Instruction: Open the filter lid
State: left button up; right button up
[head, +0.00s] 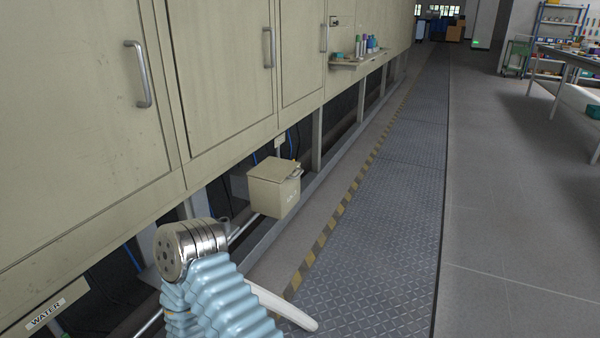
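The filter box (273,187) is a small beige box low beside the furnace, under the cabinet panels. Its lid (273,169) lies flat on top and looks closed. A small handle (295,174) sticks out at the lid's right edge. The label on the box front is too small to read. A metal joint with a light blue ribbed sleeve, which looks like part of my arm, stands in front and below the box, apart from it in the picture. No gripper fingers can be made out in the head view.
Beige cabinet doors (95,95) with metal handles line the left, above the box. A small shelf (360,62) with bottles juts out farther along. Pipes run low under the cabinets. The metal floor plate walkway (395,210) with a yellow-black striped edge is clear. A table (570,58) stands at the far right.

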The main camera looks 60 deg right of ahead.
aim_at(272, 169)
jog(key=z, duration=1.95)
